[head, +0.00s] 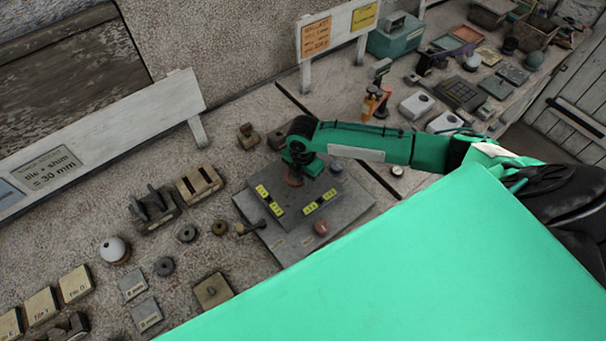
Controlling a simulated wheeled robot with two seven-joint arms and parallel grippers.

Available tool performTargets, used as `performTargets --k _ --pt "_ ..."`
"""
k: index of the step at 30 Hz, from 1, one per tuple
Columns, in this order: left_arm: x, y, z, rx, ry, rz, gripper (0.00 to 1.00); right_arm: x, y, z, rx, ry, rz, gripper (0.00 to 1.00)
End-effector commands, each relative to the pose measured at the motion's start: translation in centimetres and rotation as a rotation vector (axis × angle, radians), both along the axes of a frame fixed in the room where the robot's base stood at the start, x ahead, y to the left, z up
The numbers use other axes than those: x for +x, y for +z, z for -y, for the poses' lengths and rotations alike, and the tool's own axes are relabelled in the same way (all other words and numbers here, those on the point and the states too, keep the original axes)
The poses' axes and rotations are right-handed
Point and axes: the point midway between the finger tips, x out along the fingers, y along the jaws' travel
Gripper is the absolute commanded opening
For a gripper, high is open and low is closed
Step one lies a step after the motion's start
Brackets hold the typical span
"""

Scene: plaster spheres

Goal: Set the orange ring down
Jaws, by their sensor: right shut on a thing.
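My right arm comes in from the right, and its gripper (297,172) points down over the grey plate (345,211). It is shut on a small brownish-orange thing (293,181), which looks like the orange ring, though the gripper hides much of it. I cannot tell whether it touches the plate. Yellow marked blocks (269,200) and (320,202) lie on the plate close by. My left gripper is not in view.
A brass-coloured ring (219,228) and dark rings (187,233) lie left of the plate. A white sphere (113,249) stands farther left. A slotted wooden block (200,184) is behind them. My green body covers the lower right.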

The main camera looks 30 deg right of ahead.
Motion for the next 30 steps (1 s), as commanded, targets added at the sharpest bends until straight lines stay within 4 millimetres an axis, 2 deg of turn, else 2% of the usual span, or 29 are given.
performTargets --k 9,10,13,30 --pt "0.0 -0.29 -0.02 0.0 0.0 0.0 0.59 0.0 -0.69 -0.02 0.0 0.0 0.0 0.0" --pt "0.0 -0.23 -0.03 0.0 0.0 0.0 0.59 0.0 -0.61 -0.02 0.0 0.0 0.001 0.18" --pt "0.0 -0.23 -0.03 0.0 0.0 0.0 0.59 -0.01 -0.61 -0.02 0.0 0.0 0.001 0.37" --pt "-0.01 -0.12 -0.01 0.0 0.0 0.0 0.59 -0.01 -0.49 -0.03 0.001 0.0 0.0 0.37"
